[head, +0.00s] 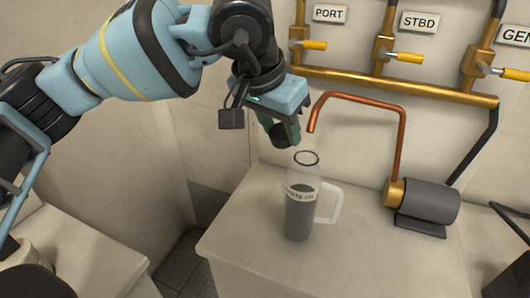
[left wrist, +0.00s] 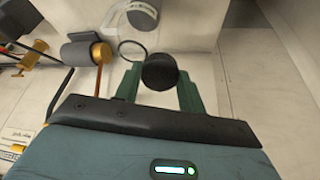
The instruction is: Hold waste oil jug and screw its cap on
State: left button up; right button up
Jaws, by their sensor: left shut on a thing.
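The waste oil jug (head: 299,215) stands upright on the pale bench top, with dark contents, a label band and a white handle on its right side. Its round open mouth (head: 306,158) faces up, and the mouth ring also shows in the left wrist view (left wrist: 132,50). My left gripper (head: 287,139) is above the jug and slightly left of its mouth. It is shut on the black cap (left wrist: 160,71), which sits between the green fingers. The cap is apart from the jug mouth in the head view. My right gripper is in neither view.
A copper spout (head: 403,125) curves over beside the jug from a grey pump (head: 428,201) on the right. Brass pipework (head: 400,86) with yellow-handled valves runs along the back wall. The bench top (head: 365,265) is clear in front of the jug.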

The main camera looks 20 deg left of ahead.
pick_arm(q)
jog(key=shift+w+d+r+m+b, duration=0.25)
jog(key=shift+d+r+b, duration=0.25)
jog(key=shift+w+d+r+m+b, duration=0.25)
jog(key=shift+d+r+b, duration=0.2)
jog(key=shift+m+h, duration=0.5)
jog(key=shift+m, duration=0.2)
jog(key=r, duration=0.1)
jog(key=d+r+b, duration=0.1)
jog(key=r, duration=0.1)
jog(key=d+r+b, duration=0.1)
jog(key=shift+s+d+r, duration=0.2)
jog(key=shift+d+r, duration=0.05)
jog(key=shift+r, duration=0.1)
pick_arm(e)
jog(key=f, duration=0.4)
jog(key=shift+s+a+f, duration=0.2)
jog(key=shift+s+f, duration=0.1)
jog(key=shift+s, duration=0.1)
pick_arm(q)
jog(key=shift+f+b, duration=0.1)
jog(key=shift+b, duration=0.25)
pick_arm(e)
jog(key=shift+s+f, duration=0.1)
